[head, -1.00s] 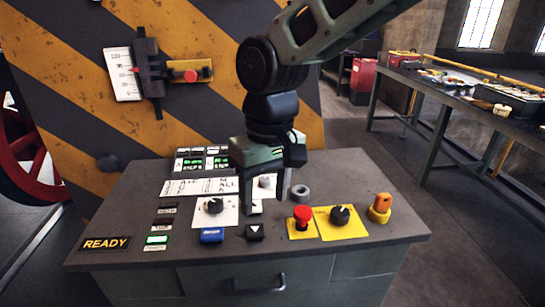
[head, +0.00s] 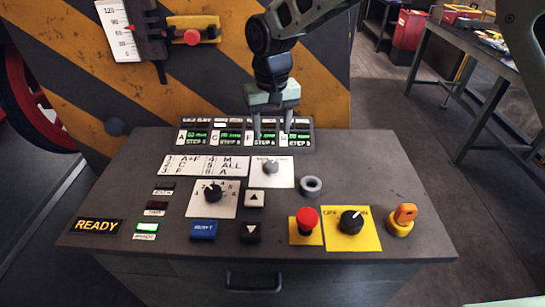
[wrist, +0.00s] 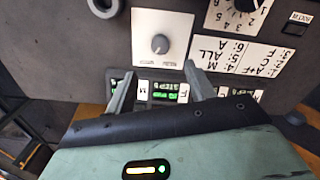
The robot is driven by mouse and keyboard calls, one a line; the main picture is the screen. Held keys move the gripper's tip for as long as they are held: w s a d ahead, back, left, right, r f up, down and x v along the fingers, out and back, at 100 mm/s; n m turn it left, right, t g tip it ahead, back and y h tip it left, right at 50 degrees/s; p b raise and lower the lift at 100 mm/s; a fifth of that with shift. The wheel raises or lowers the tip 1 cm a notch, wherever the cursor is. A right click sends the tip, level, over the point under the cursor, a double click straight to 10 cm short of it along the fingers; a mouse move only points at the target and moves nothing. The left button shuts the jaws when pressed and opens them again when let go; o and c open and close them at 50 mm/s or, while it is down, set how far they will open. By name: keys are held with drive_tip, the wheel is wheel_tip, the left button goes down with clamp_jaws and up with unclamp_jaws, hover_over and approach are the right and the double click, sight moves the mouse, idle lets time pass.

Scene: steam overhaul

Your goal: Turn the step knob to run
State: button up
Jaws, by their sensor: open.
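A small grey knob (head: 271,167) sits on a white plate (head: 286,179) on the console top. It also shows in the wrist view (wrist: 160,44), with small labels at the plate's lower corners too blurred to read, so I cannot confirm which is step or run. My gripper (head: 272,133) is open and empty, fingers pointing down, behind the grey knob and in front of the green display strip. In the wrist view its two fingertips (wrist: 160,72) flank the knob's plate edge, apart from the knob.
A black numbered dial (head: 213,192) stands left of the knob. A grey ring (head: 311,186), arrow buttons (head: 254,199), a red button (head: 307,219), a black knob on yellow (head: 351,221) and an orange key switch (head: 402,219) are nearby. A striped panel rises behind.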

sight(272, 164)
wheel_tip(272, 164, down, 11)
drive_tip(key=shift+r+p, duration=0.1)
drive_tip(key=shift+p, duration=0.85)
drive_tip(key=c, duration=1)
